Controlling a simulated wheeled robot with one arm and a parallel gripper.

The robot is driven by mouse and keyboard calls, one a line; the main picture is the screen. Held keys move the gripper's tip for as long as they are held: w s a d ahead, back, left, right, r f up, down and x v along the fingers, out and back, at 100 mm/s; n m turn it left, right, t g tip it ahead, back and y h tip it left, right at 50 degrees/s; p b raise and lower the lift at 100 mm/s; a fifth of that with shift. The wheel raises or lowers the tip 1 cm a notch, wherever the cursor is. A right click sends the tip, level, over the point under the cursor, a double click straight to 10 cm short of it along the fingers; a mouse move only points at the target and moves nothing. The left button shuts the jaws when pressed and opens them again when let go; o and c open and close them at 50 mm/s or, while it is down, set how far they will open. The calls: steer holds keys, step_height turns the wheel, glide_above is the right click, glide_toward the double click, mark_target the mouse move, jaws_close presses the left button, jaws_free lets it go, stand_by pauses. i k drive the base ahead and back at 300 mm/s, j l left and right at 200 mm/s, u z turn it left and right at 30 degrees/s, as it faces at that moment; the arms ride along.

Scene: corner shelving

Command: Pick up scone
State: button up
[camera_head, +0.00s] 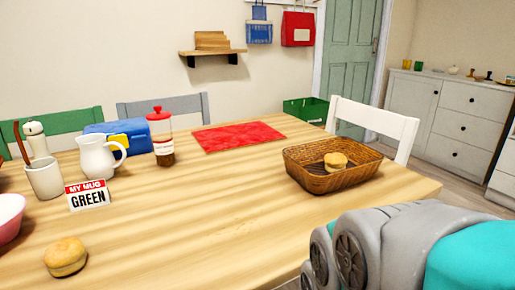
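One scone (66,256), round and golden brown, lies on the bare wooden table top at the near left. A second, similar scone (336,161) sits inside a brown wicker basket (312,182) at the right side of the table. My arm shows at the lower right as grey and teal links, in front of the table's near right edge. My gripper itself is not in view, so its state and what it holds are hidden.
Left on the table stand a white jug (98,157), a red-topped jar (161,138), a beige cup (45,178), a "MY MUG GREEN" sign (88,195) and a pink bowl (9,219). A red mat (238,135) lies at the back. The table's middle is clear. Chairs stand behind.

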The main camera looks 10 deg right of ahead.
mark_target(65, 256)
steer(key=u, duration=1.5)
steer(key=k, duration=0.15)
